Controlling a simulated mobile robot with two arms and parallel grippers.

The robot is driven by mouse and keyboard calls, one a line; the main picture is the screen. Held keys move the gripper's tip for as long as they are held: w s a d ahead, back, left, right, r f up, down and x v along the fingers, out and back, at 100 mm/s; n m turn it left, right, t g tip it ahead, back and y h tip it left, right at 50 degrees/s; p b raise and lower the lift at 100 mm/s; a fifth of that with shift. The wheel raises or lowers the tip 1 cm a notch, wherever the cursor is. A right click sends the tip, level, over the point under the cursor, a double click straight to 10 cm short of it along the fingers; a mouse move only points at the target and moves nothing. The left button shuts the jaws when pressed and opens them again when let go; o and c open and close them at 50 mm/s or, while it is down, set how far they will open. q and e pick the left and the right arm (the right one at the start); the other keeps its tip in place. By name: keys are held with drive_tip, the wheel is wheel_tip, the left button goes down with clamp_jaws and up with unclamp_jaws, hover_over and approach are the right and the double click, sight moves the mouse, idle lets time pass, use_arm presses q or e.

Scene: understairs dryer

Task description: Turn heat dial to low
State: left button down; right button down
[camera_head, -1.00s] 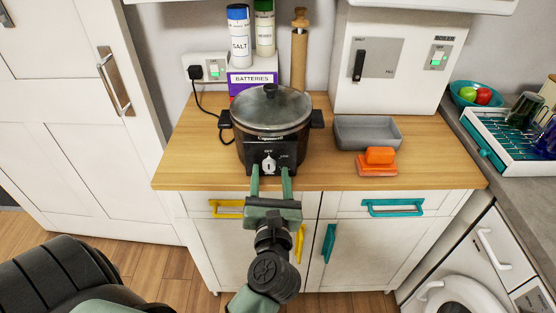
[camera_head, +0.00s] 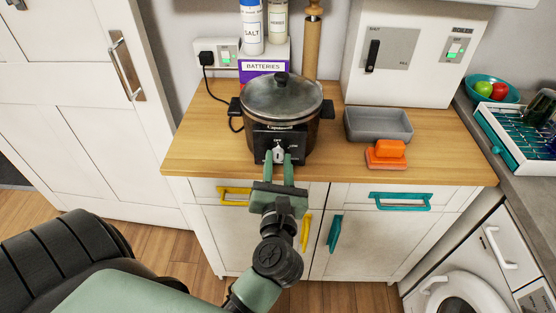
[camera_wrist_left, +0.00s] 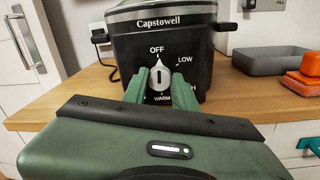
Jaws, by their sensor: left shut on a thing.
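The black slow cooker (camera_head: 280,120), marked Capstowell, stands upright on the wooden worktop with its glass lid on. Its white heat dial (camera_wrist_left: 160,78) is on the front, and it also shows in the head view (camera_head: 278,155). In the left wrist view OFF is above the dial, LOW is at upper right and WARM is below; another label at lower right is partly hidden by a finger. The dial's mark looks roughly upright, in line with OFF. My left gripper (camera_head: 279,158) is shut on the dial, one green finger on each side. My right gripper is not in view.
A grey tray (camera_head: 378,125) and an orange sponge on its dish (camera_head: 388,153) are right of the cooker. A purple batteries box (camera_head: 263,66) with jars stands behind it. A cord runs to the wall plug (camera_head: 207,59). Cupboard handles are below the worktop.

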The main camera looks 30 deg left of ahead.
use_arm(q)
drive_tip(key=m+p, duration=0.5)
drive_tip(key=shift+r+m+p, duration=0.2)
drive_tip(key=shift+m+p, duration=0.2)
drive_tip(key=m+p, duration=0.2)
drive_tip(key=m, duration=0.1)
drive_tip(key=shift+f+p, duration=0.1)
drive_tip(key=shift+p, duration=0.3)
drive_tip(key=shift+f+m+t+p, duration=0.1)
drive_tip(key=shift+m+t+p, duration=0.2)
drive_tip(key=shift+m+p, duration=0.7)
drive_tip(key=shift+m, duration=0.3)
drive_tip(key=c, duration=1.1)
unclamp_jaws()
drive_tip(key=shift+a, duration=0.1)
drive_tip(key=shift+w+f, duration=0.1)
